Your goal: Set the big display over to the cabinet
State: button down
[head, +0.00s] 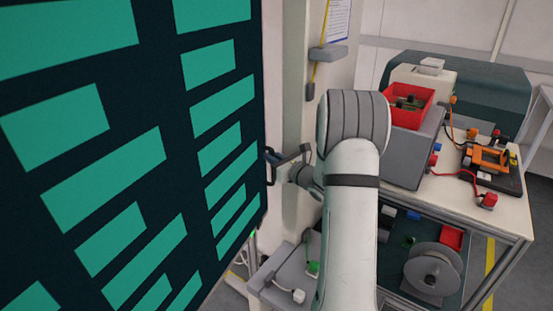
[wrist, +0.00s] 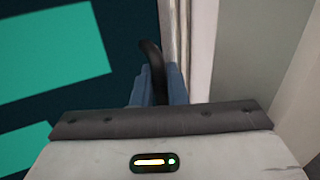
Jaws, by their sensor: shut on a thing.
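The big display (head: 120,150) is a large dark panel with teal bars that fills the left of the head view. It also shows at the left of the wrist view (wrist: 50,50). A dark curved handle (head: 268,168) stands on its right edge. My gripper (head: 274,157) is shut on this handle, which rises between the blue-grey fingers (wrist: 158,88) in the wrist view. The display stands upright and is seen at an angle. I cannot make out for certain which thing is the cabinet.
A pale upright column (head: 295,60) stands close behind my gripper. At the right is a workbench (head: 505,215) with a red bin (head: 408,117), an orange device (head: 488,158) and cables. A cable reel (head: 434,270) sits below. A grey low surface (head: 270,290) carries small plugs.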

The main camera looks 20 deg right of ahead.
jog(key=c, duration=1.8)
grip_release()
jog(key=shift+w+a+r, duration=0.25)
jog(key=shift+a+r, duration=0.05)
jog(key=shift+r, duration=0.15)
jog(key=v, duration=0.5)
jog(key=b+v, duration=0.1)
jog(key=v, duration=0.2)
jog(key=shift+s+d+f, duration=0.2)
jog(key=shift+d+f, duration=0.05)
jog(key=shift+f, duration=0.15)
